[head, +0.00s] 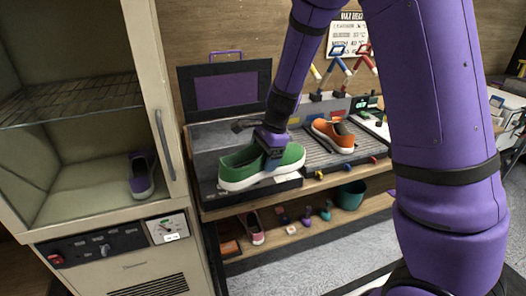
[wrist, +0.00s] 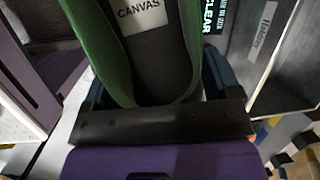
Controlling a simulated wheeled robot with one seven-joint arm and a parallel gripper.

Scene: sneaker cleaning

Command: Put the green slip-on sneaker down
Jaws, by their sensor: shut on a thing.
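The green slip-on sneaker (head: 262,165) has a white sole and sits at the front of a dark open case or tray (head: 285,186) on the bench. My gripper (head: 272,146) is shut on it from above, near the middle of the shoe. In the wrist view the green sneaker (wrist: 92,42) fills the space ahead of my gripper (wrist: 155,100), and its insole shows a "CANVAS" label. In the head view I cannot tell whether its sole touches the tray floor.
An orange sneaker (head: 333,136) stands on a ribbed rack to the right. A purple shoe (head: 142,176) is inside the open cabinet (head: 165,130) at left. A pink shoe (head: 254,227), small brushes and a teal bowl (head: 350,195) are on the lower shelf.

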